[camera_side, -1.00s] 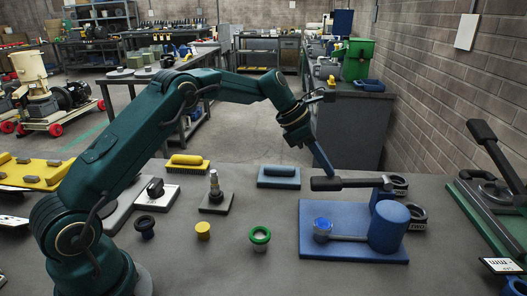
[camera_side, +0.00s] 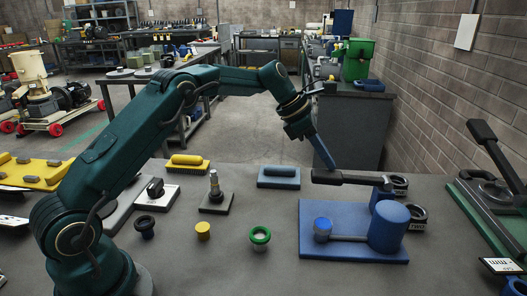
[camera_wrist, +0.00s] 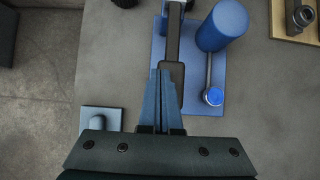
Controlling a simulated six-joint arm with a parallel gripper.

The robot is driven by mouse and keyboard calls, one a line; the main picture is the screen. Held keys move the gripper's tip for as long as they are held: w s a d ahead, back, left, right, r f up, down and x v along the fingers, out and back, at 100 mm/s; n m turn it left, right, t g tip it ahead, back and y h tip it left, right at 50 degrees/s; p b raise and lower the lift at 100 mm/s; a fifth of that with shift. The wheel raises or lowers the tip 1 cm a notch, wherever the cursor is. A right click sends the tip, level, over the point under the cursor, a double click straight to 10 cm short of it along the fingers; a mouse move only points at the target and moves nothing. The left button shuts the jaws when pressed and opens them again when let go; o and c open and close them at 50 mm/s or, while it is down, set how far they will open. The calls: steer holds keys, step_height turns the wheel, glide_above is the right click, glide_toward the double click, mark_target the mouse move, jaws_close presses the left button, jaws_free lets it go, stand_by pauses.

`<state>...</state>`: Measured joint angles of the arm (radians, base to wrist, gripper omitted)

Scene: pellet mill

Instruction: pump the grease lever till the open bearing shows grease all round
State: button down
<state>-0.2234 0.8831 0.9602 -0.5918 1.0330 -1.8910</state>
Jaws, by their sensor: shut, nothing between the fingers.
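The grease pump has a blue cylinder (camera_side: 388,228) on a blue base plate (camera_side: 350,250). Its black-handled grease lever (camera_side: 345,178) lies nearly level, the grip end slightly raised; the lever also shows in the wrist view (camera_wrist: 174,45). A thin pipe (camera_side: 348,238) runs from the cylinder to a round fitting with a blue face (camera_side: 322,225), which seems to be the bearing; its face also shows in the wrist view (camera_wrist: 213,97). I cannot tell how far grease goes round it. My gripper (camera_side: 332,166) is shut and empty, its fingertips at the lever's grip end; contact is unclear.
A blue-grey brush-like block (camera_side: 279,177) lies left of the pump. Black rings (camera_side: 417,214) lie right of the pump.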

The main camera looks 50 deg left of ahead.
steer(key=shift+r, duration=1.9)
steer(key=c, duration=1.5)
jaws_free()
step_height(320, 180, down, 2)
steer(key=shift+f, duration=0.1)
jaws_close()
